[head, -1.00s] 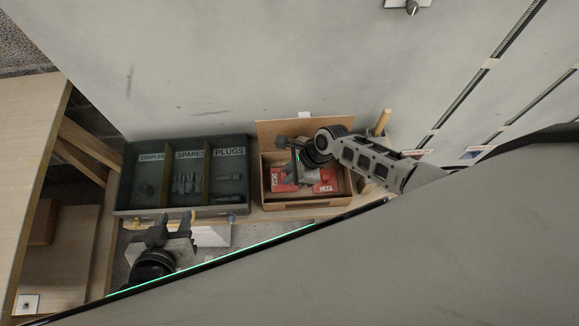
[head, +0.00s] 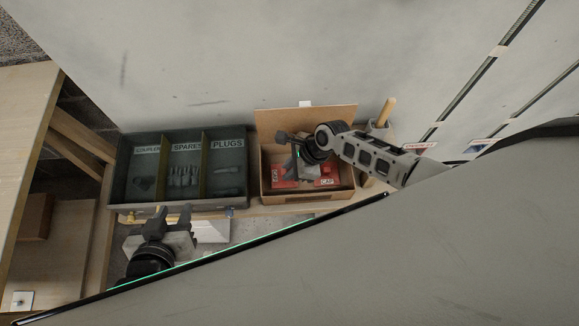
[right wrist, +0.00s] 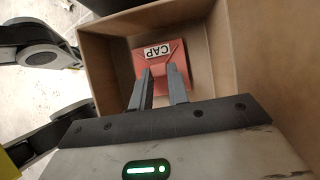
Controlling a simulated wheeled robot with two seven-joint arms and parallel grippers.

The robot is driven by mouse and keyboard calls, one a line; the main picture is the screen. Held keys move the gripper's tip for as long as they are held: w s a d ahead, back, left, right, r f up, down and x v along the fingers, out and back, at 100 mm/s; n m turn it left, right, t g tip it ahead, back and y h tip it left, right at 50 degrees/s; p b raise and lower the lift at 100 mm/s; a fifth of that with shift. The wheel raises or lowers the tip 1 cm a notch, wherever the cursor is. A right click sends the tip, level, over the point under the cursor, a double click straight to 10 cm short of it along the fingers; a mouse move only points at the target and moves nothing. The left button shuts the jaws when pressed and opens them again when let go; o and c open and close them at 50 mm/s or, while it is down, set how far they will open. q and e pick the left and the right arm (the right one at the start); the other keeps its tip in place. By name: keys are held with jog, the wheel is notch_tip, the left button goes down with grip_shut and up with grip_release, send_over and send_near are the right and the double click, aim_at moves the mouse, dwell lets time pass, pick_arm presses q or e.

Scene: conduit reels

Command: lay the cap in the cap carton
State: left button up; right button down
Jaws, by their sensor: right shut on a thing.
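The cap carton (head: 345,196) is an open brown box right of the tray in the head view, its back flap (head: 310,118) raised. Two red patches with white labels show inside, one left (head: 284,184) and one right (head: 328,183) of my right gripper (head: 287,150). In the right wrist view, a red cap (right wrist: 162,70) with a CAP label lies between the fingertips of my right gripper (right wrist: 160,80), which is shut on it inside the carton walls. Whether it touches the floor is unclear. My left gripper (head: 170,217) is open and empty before the tray.
A dark tray (head: 122,190) with couplers, spares and plugs compartments stands left of the carton and holds grey parts. A wooden handle (head: 386,110) stands upright in a holder right of the carton. A pale wall rises behind; a wooden bench (head: 25,120) is at left.

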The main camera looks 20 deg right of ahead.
jog(key=shift+f, duration=0.4)
jog(key=c, duration=1.3)
grip_release()
notch_tip(320, 180, up, 3)
jog(key=p, duration=0.3)
jog(key=shift+r+p, duration=0.35)
jog(key=shift+r, duration=3.15)
